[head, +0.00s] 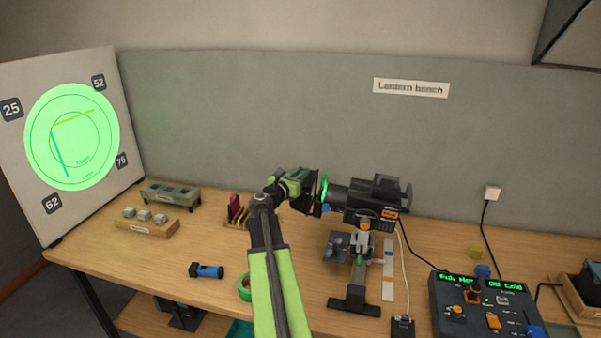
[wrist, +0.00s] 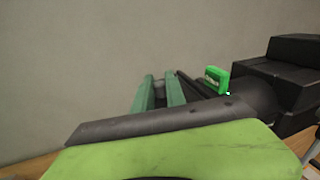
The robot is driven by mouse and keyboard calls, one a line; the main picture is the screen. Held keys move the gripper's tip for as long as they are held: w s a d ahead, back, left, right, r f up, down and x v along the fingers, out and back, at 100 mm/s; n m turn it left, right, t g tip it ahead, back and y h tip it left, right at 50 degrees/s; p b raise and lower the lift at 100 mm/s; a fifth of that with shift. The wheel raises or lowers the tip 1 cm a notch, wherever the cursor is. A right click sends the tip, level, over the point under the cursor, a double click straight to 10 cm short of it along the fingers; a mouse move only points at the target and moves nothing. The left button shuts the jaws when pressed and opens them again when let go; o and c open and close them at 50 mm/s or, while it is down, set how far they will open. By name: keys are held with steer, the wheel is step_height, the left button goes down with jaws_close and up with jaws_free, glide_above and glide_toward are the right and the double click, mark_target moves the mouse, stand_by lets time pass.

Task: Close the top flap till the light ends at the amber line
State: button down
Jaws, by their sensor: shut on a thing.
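A black lantern (head: 372,203) stands on the bench, its front facing the white board (head: 22,150) at left. A round green light (head: 75,155) falls on the board, which carries an amber line (head: 75,118) and a teal line (head: 61,155). The light shows on both sides of the amber line. My gripper (head: 317,192) is at the lantern's front. In the wrist view its green fingers (wrist: 160,97) are shut on a small grey piece (wrist: 159,88), mostly hidden; I cannot tell which flap it belongs to. A green tag (wrist: 216,79) is beside the lantern's barrel.
A blue torch-like cylinder (head: 207,271) and a green tape roll (head: 244,287) lie on the bench. A wooden block with grey knobs (head: 147,225) and a grey box (head: 170,194) stand at left. A control desk (head: 487,305) stands at right, with cables nearby.

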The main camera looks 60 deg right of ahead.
mark_target(309, 178)
steer(key=shift+s+r+m+y+p, duration=0.15)
steer(key=shift+r+m+y+p, duration=0.15)
steer(key=shift+r+m+p, duration=0.5)
steer(key=m+p, duration=0.2)
steer(key=shift+s+r+m+t+y, duration=0.15)
steer(key=shift+s+m+t+y, duration=0.15)
steer(key=shift+s+m, duration=0.1)
steer(key=m, duration=0.1)
steer(key=m+p, duration=0.1)
steer(key=s+p, duration=0.1)
steer(key=shift+d+r+m+y, duration=0.15)
steer(key=shift+r+m+y, duration=0.1)
steer(key=shift+m+y, duration=0.15)
steer(key=shift+s+d+r+m+t+y+p, duration=0.15)
steer(key=shift+s+m+t+y+p, duration=0.25)
steer(key=shift+m+t+p, duration=0.5)
steer(key=shift+m, duration=0.4)
steer(key=c, duration=1.4)
jaws_free()
steer(key=shift+o, duration=0.2)
